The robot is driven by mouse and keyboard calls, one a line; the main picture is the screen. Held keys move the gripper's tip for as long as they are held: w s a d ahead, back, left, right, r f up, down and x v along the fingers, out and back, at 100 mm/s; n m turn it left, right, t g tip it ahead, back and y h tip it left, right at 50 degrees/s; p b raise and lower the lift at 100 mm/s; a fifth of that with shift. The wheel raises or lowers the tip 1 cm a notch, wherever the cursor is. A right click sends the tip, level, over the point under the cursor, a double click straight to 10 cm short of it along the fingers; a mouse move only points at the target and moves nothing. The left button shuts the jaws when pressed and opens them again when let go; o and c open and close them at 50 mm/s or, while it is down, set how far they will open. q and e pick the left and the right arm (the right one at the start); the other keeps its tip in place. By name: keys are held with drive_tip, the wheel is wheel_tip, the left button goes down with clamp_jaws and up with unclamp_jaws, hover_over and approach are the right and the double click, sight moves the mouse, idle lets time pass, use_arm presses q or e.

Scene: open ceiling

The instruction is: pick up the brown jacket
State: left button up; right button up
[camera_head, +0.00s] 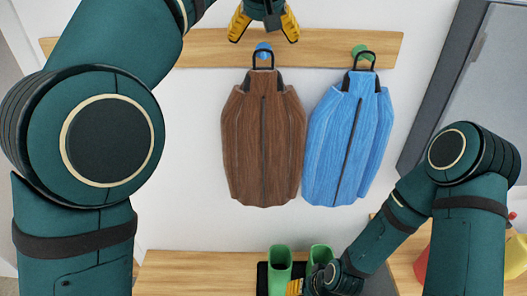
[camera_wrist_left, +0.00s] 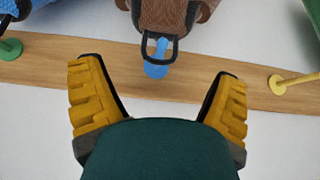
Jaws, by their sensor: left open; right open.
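The brown jacket (camera_head: 263,140) hangs on the wall by its black loop from a blue peg (camera_head: 262,50). My left gripper (camera_head: 264,36) is open and empty, just above the peg and the loop, fingers pointing down. In the left wrist view, the brown jacket's collar (camera_wrist_left: 175,14) and loop show at the top, and the blue peg (camera_wrist_left: 157,58) lies between the two spread yellow fingers. The fingers do not touch the jacket. My right gripper (camera_head: 296,286) is low at the bottom edge, open, partly hidden by its own wrist and the frame edge.
A blue jacket (camera_head: 346,140) hangs close on the right from a green peg (camera_head: 360,50). A yellow peg (camera_wrist_left: 295,82) shows in the left wrist view. Green boots (camera_head: 280,262) stand on a dark mat on a wooden bench (camera_head: 195,265) below. A grey cabinet (camera_head: 470,90) is at right.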

sight(263, 57)
use_arm(q)
drive_tip(key=shift+w+b+x, duration=0.2)
drive_tip(key=shift+b+x, duration=0.25)
drive_tip(key=shift+x, duration=3.1)
drive_tip(key=shift+r, duration=0.15)
drive_tip(key=shift+s, duration=0.1)
